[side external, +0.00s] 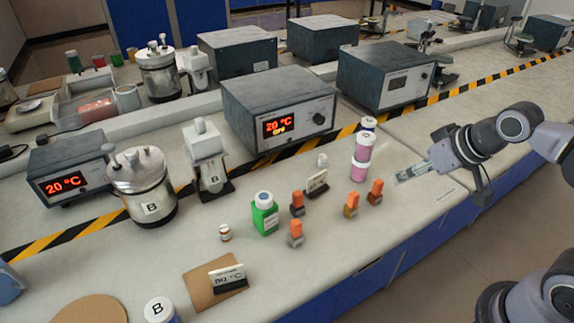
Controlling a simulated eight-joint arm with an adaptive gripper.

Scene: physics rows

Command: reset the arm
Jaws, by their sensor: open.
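My gripper (412,173) is at the right of the side external view, at the end of my arm coming in from the right edge. It points left over the bench. Its jaws are open and I see nothing between them. Several orange-topped small pieces (375,192) stand to the lower left of my gripper.
A green bottle (265,214), a small vial (225,233) and a steel vessel marked B (142,186) stand on the bench (340,240). A heater box reading 20 °C (279,110) stands behind. A sign (228,279) lies over a brown mat (203,287).

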